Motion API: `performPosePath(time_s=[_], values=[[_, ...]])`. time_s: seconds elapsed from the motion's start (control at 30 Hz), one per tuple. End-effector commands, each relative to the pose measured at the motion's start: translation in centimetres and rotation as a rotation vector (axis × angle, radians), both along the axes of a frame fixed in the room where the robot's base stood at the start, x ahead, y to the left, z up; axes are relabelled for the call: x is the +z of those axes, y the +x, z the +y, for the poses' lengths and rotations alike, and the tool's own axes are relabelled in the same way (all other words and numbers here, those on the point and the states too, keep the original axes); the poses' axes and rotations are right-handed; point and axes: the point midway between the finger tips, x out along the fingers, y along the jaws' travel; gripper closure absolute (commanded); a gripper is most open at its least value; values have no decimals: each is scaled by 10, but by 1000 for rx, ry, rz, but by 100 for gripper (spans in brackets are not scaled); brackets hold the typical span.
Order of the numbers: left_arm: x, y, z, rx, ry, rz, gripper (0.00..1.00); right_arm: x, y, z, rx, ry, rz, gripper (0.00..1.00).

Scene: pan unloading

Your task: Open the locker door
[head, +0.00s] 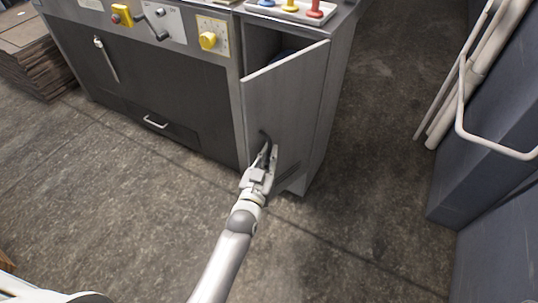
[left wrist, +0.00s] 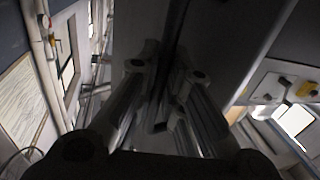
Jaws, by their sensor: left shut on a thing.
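The locker door (head: 285,95) is a grey panel at the right end of the bench unit in the head view. It stands partly open, with a dark gap showing above its top edge. A dark handle (head: 264,138) sits low on its face. My left gripper (head: 265,158) is at this handle, shut on it. In the left wrist view, my left gripper's fingers (left wrist: 172,100) close around a dark bar in front of the grey door panel (left wrist: 225,45). The locker's inside is mostly hidden by the door. My right gripper is not in view.
The bench has a control panel with a yellow knob (head: 208,40) and a white tray (head: 290,12) of coloured pieces on top. Stacked brown sheets (head: 38,65) lie at the far left. A dark blue cabinet (head: 490,125) with white pipes stands at right. Floor between is clear.

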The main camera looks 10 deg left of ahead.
Motion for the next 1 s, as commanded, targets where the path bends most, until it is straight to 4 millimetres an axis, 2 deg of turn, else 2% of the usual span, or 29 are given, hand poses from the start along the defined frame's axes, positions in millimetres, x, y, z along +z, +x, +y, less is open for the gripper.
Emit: performPosePath(time_s=[0.03, 0.07, 0.2, 0.53, 0.67, 0.77, 1.0], values=[[1, 1, 0, -1, 6, -4, 100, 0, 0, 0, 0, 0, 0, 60], [1, 1, 0, -1, 6, -4, 87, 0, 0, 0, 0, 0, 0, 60], [1, 1, 0, -1, 4, -3, 69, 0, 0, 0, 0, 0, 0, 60], [1, -1, 0, -1, 1, -1, 68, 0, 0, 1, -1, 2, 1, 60], [0, -8, 1, -1, 1, -1, 68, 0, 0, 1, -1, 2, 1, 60], [-1, -22, 2, -1, 1, 0, 68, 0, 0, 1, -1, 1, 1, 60], [-1, -68, 6, -1, 1, 1, 68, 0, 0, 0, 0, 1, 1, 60]])
